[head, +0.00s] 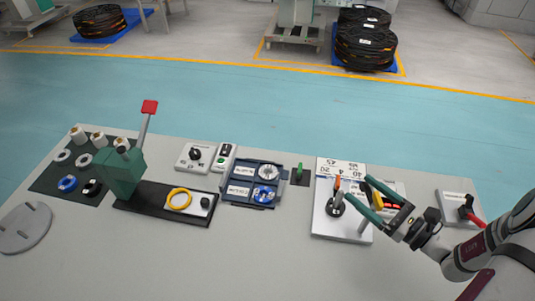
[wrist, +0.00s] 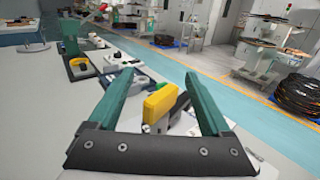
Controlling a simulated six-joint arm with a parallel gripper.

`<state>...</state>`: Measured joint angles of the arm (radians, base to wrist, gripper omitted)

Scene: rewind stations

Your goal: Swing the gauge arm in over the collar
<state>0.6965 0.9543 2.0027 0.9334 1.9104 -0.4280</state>
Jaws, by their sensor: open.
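The white gauge board (head: 322,225) stands right of the middle of the table in the head view, with printed numbers along its back. A round dark part, seemingly the collar (head: 334,208), is on its left side, with an orange piece above it. A yellow block (head: 377,201), seemingly part of the gauge arm, is to the right of the collar; it also shows in the wrist view (wrist: 160,103). My gripper (head: 354,184) reaches in from the right with green fingers open. In the wrist view the yellow block is between the spread fingers, with gaps on both sides. The fingers partly hide the board.
A red-handled switch box (head: 459,208) stands at the right. Left of the board are a blue tray (head: 236,199), a small green piece (head: 300,171), a grey-white knob box (head: 188,164) and a green lever press (head: 122,175). The table front is mostly clear.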

